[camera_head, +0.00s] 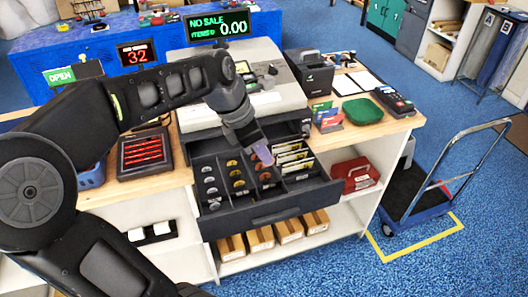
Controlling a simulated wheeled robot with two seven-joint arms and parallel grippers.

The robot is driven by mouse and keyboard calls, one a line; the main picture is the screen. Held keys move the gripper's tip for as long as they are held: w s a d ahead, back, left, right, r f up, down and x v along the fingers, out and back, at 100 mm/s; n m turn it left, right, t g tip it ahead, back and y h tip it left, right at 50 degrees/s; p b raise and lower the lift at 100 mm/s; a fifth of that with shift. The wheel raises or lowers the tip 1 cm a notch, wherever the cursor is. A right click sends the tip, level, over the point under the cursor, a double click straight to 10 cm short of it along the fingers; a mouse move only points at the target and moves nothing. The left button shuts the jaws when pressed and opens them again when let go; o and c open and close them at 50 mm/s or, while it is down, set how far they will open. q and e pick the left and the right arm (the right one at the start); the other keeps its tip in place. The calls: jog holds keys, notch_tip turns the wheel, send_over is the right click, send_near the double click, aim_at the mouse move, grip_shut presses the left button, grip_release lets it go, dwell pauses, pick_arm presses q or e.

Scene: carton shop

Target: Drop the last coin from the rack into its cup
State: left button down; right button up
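An open cash drawer (272,207) sticks out below the register (262,85). Its left part has columns of cups with silver coins (210,181) and copper or gold coins (236,174). Banknotes (294,158) lie in slots on its right. My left gripper (264,154) points down over the middle of the drawer, near the gold coins. Its fingertips are small and pale, and I cannot tell whether a coin is between them. A black tray with red rows (145,151) stands on the counter at left; I cannot tell whether it is the rack. My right gripper is not in view.
Colored cards in a holder (326,117), a green dish (362,111) and a card terminal (394,101) stand on the counter right of the register. A red case (355,174) and cartons (289,230) sit on shelves below. A trolley (417,205) stands on the floor at right.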

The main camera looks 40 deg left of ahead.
pick_arm(q)
notch_tip(320, 180, down, 4)
jog(key=b, duration=0.3)
jog(key=shift+f, duration=0.1)
jog(key=c, duration=1.6)
grip_release()
jog(key=shift+a, duration=0.1)
jog(key=v, duration=0.7)
jog(key=shift+r, duration=0.45)
jog(key=shift+s, duration=0.1)
